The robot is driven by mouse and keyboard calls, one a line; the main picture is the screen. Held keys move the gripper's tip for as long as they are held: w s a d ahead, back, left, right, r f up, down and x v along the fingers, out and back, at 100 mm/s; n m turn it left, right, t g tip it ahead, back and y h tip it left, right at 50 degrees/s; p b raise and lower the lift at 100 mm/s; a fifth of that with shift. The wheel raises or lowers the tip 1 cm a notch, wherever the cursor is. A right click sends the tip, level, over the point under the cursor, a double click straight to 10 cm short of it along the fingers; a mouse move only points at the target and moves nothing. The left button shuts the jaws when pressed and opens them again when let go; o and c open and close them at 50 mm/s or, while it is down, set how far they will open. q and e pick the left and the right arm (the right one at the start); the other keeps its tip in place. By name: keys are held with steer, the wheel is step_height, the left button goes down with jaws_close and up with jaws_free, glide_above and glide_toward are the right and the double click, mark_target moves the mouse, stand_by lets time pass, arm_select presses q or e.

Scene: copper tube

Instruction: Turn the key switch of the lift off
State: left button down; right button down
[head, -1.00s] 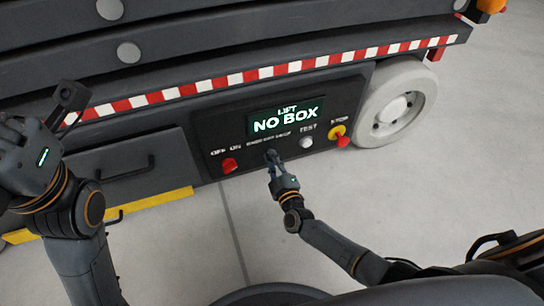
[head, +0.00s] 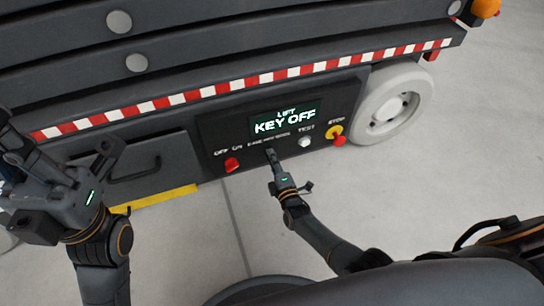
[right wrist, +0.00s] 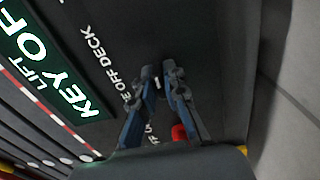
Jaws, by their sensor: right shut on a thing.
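The lift's dark control panel (head: 210,148) faces me, and its lit display (head: 284,122) reads "LIFT KEY OFF"; part of it shows in the right wrist view (right wrist: 45,70). My right gripper (head: 270,153) is at the middle control, under a small label. In the right wrist view my right gripper (right wrist: 159,76) has its fingertips closed around a small pale part of the key switch (right wrist: 157,83). The fingers hide most of the key and its angle. My left gripper (head: 14,140) is at the left edge, away from the panel; its fingers are partly cut off.
A red OFF/ON switch (head: 231,165) is left of the key switch. A white test button (head: 304,142) and a red stop button on a yellow base (head: 336,135) are to its right. A white wheel (head: 390,105) stands beyond. The floor (head: 190,250) in front is clear.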

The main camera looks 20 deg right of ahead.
stand_by(0.3)
steer(key=c, duration=1.4)
jaws_free()
steer(key=s, duration=0.7)
steer(key=shift+s+d, duration=0.1)
steer(key=shift+s, duration=0.2)
